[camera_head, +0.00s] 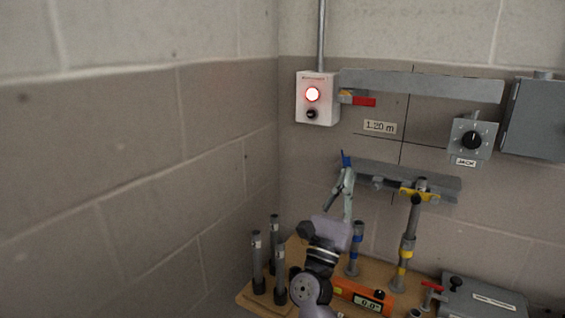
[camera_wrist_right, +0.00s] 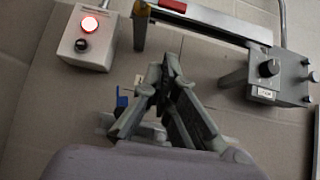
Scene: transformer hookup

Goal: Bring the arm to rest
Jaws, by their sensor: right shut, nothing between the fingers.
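My right arm rises from the bottom of the head view. Its gripper (camera_head: 345,182) points up in front of the lower grey rail (camera_head: 440,183), near a blue-tipped part (camera_head: 346,158). In the right wrist view the right gripper (camera_wrist_right: 172,68) has its fingertips together with nothing between them. The fingers appear in front of the wall, below the upper rail and its red handle. Whether the gripper touches the blue-tipped part cannot be told. My left gripper is not in view.
A white box (camera_head: 317,98) with a lit red lamp hangs on the wall. A knob box (camera_head: 472,138) and grey cabinet (camera_head: 535,118) are at right. Dark posts (camera_head: 257,262), an orange level (camera_head: 362,296) and a grey box (camera_head: 482,298) crowd below. The left wall is bare.

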